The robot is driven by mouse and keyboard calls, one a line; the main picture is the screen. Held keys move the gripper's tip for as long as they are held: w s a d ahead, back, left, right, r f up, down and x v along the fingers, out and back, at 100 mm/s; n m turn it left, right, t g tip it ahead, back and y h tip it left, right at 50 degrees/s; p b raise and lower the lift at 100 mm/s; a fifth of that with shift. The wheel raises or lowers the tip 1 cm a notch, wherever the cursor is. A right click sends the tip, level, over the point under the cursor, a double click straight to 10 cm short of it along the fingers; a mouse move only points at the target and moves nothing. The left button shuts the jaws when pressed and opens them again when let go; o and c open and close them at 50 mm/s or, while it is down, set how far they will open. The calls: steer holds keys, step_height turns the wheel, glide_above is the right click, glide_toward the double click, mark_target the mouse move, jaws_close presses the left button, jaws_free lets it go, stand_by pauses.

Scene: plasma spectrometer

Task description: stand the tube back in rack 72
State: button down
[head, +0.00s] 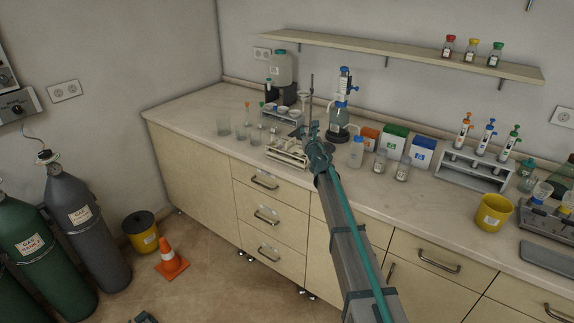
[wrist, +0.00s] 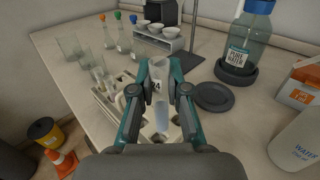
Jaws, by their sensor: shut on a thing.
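My gripper (wrist: 159,78) is shut on a clear tube (wrist: 162,112), which shows between the two fingers in the wrist view. The tube's lower part looks pale blue, and the fingers hide part of it. A pale rack (wrist: 104,98) with openings in its top lies beneath and to the left of the fingers. In the head view the rack (head: 287,150) stands near the counter's front edge, and my gripper (head: 313,137) is at its right end. The tube cannot be made out in the head view. I cannot tell whether the tube touches the rack.
Several glass beakers (head: 223,125) stand left of the rack. A blue-capped water bottle (wrist: 248,42) on a dark base and a dark round stand base (wrist: 213,96) are to the right. A white bottle (wrist: 300,142) is at the right. A stand with bowls (wrist: 160,36) is behind.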

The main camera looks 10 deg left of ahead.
steer(key=f+b, duration=0.2)
steer(key=f, duration=0.1)
steer(key=shift+a, duration=0.35)
steer(key=shift+f+b, duration=2)
steer(key=shift+f, duration=0.45)
steer(key=shift+f, duration=0.1)
steer(key=shift+f, duration=0.15)
steer(key=c, duration=1.2)
jaws_free()
steer(key=shift+o, duration=0.2)
